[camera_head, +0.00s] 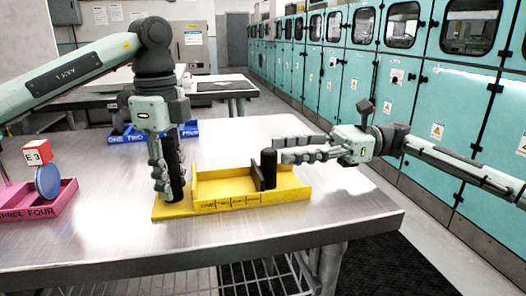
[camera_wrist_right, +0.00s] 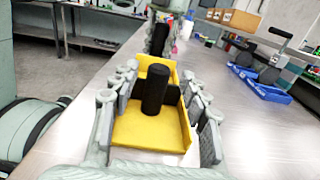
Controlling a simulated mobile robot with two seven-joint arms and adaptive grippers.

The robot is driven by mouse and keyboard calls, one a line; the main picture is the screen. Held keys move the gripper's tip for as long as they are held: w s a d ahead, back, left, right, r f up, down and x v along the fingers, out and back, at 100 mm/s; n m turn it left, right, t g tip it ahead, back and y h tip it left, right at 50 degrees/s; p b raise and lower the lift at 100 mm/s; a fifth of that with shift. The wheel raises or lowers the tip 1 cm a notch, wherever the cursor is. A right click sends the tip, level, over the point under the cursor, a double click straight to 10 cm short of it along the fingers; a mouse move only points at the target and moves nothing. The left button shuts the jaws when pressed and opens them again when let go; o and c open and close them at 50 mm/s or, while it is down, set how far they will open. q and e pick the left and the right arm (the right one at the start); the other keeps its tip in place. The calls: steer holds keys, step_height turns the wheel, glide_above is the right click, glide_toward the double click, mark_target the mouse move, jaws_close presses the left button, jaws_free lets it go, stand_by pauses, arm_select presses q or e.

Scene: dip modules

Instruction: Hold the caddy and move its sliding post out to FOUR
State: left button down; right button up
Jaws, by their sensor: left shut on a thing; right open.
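The yellow caddy (camera_head: 282,197) lies on the metal table, with number words along its front wall; the lettering is small. My left gripper (camera_head: 167,180) is shut on the black upright handle (camera_head: 176,185) at the caddy's left end. The black sliding post (camera_head: 269,168) stands upright inside the caddy, right of its middle, with a thin dark plate on its left side. My right gripper (camera_head: 283,150) is open, at the post from the right. In the right wrist view the post (camera_wrist_right: 157,92) stands between the open fingers (camera_wrist_right: 160,110), apart from both.
A pink tray (camera_head: 60,205) with a red-and-white block (camera_head: 37,152) and a blue disc (camera_head: 48,181) stands at the left. A blue tray (camera_head: 125,132) lies behind my left gripper. The table's front and right edges are near the caddy; bare table lies between.

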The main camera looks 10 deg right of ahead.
mark_target(164, 139)
steer(key=shift+d, duration=2)
arm_select(q)
steer(key=c, duration=1.1)
jaws_free()
steer(key=shift+o, duration=0.2)
steer(key=shift+r, duration=3.75)
steer(key=shift+r, duration=4.5)
